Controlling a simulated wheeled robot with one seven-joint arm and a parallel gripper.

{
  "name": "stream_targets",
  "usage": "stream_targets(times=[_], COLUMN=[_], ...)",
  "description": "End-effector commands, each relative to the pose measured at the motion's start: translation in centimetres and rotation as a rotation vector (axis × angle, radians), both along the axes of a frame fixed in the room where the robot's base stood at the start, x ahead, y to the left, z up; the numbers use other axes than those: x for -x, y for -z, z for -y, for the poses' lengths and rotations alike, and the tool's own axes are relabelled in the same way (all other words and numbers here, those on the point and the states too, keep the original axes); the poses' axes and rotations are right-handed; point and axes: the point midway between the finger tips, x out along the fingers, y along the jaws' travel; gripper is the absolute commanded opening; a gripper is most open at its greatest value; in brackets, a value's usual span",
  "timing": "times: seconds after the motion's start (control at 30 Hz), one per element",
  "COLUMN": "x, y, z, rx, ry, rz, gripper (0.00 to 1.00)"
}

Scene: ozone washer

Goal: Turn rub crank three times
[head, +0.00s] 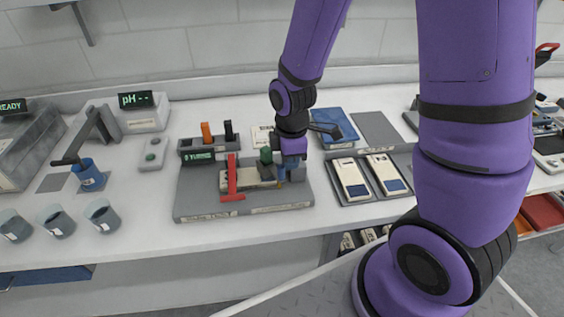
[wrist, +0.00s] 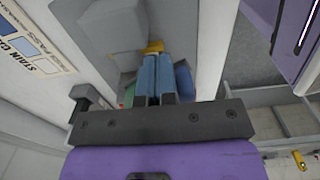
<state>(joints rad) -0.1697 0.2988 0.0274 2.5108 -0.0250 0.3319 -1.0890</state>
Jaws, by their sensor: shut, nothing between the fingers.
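The rub machine is a grey base plate (head: 200,205) with a red bracket (head: 232,180), a pale strip and a dark green block (head: 266,156). A small display (head: 200,157) on it shows green text ending in "TURNS". My gripper (head: 290,166) points down at the right end of the plate, its blue fingers shut and empty. A small orange-yellow piece (head: 281,174), perhaps the crank's handle, is close by the fingertips; it also shows just beyond them in the wrist view (wrist: 153,47), beside a grey housing (wrist: 112,25). Contact cannot be told. The rest of the crank is hidden.
Right of the plate, a grey tray (head: 345,197) holds two pale cards, with a blue book-like item (head: 335,127) behind. On the left are several grey cups (head: 103,215), a blue cup (head: 88,176) and a pH meter (head: 143,115). The front counter strip is clear.

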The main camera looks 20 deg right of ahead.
Motion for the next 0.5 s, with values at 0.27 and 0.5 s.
stream_targets(times=[0.27, 0.5], x=[1.0, 1.0], y=[0.0, 0.0], z=[-1.5, -1.5], rx=[0.000, 0.000], ry=[-0.001, 0.000], rz=[-0.001, 0.000], gripper=[0.00, 0.00])
